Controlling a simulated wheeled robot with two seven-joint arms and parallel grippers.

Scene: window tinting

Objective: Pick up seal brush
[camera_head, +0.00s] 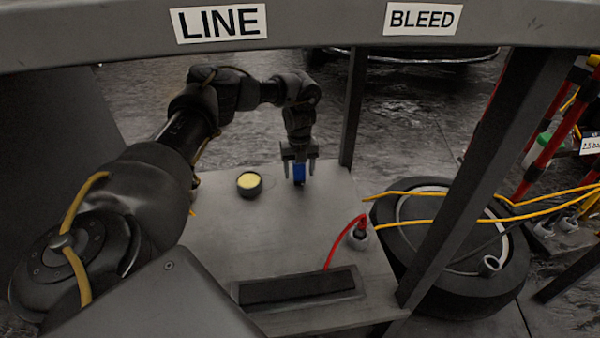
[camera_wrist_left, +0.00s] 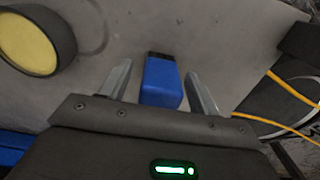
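The seal brush appears to be the small upright item with a blue body (camera_head: 299,173) near the back of the grey bench. In the left wrist view its blue block (camera_wrist_left: 162,84) with a dark end lies between the two fingers, with a gap on each side. My left gripper (camera_head: 299,160) points down over it with its fingers apart, one on either side of the blue part. It also shows open in the left wrist view (camera_wrist_left: 163,88). Whether the brush stands on the bench cannot be told. My right gripper is not in view.
A round dark tub with yellow contents (camera_head: 249,183) stands left of the gripper. A dark slotted tray (camera_head: 298,288) is at the bench's front. A red cable ends at a fitting (camera_head: 358,236) on the right. A tyre (camera_head: 455,285) and posts stand beyond the right edge.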

